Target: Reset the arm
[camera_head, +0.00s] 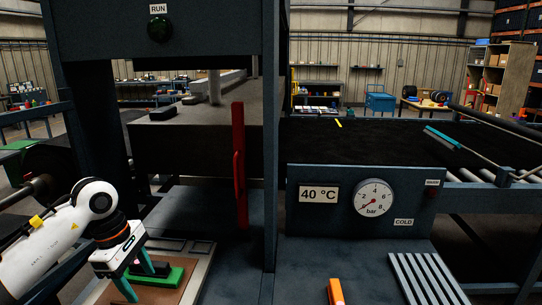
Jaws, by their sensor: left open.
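My left arm (50,245) comes in from the left, white with a dark wrist joint. My left gripper (142,276) points down and is open at the lower left. It is just over a green piece (172,279) that lies in a tray (198,262) with a brown bottom. I cannot tell whether the fingers touch the green piece. My right gripper is not in view.
The belt press frame (270,130) stands close ahead, with a red upright handle (240,165). A panel (340,215) with a 40 °C display and a pressure dial (373,198) is at the right. An orange object (336,291) and a slatted plate (428,278) lie at the front.

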